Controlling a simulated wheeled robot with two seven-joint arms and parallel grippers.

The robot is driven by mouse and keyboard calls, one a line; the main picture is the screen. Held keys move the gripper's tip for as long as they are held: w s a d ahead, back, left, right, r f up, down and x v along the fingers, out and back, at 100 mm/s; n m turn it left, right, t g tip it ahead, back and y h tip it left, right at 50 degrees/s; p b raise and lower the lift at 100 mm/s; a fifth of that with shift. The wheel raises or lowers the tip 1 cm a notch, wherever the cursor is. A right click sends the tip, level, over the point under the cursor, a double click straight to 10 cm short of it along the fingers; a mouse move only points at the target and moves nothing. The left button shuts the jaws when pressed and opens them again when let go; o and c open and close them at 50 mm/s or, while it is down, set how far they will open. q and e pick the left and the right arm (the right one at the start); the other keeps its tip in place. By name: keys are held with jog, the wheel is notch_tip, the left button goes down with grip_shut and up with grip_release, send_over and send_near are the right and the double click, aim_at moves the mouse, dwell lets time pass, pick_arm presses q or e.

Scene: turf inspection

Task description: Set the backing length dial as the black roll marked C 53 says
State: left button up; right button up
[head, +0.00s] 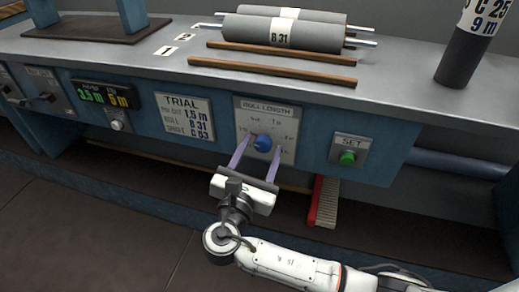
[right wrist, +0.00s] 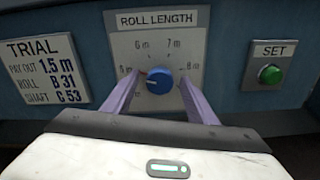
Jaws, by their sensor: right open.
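The dial is a blue knob (right wrist: 159,82) on a grey plate headed ROLL LENGTH (head: 267,107). Readable marks around it are 6 m, 7 m and 8 m; the mark at left looks like 5 m. A small reddish pointer at the knob's left side seems to point towards that left mark. My right gripper (head: 254,169) is open, its two purple fingers on either side of the knob, with gaps visible in the wrist view. A black roll (head: 466,55) at the top right reads C 25, 9 m, not C 53. No roll marked C 53 shows. My left gripper is out of view.
A TRIAL card (head: 185,117) reads pay out 1.5 m, roll B 31, shaft C 53. A green SET button (head: 348,157) is right of the dial. A display (head: 104,94) shows 3.5 m and 5 m. Grey roll B 31 (head: 250,33) lies on the bench top.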

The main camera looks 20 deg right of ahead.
jog(key=c, duration=1.1)
jog(key=shift+o, duration=0.2)
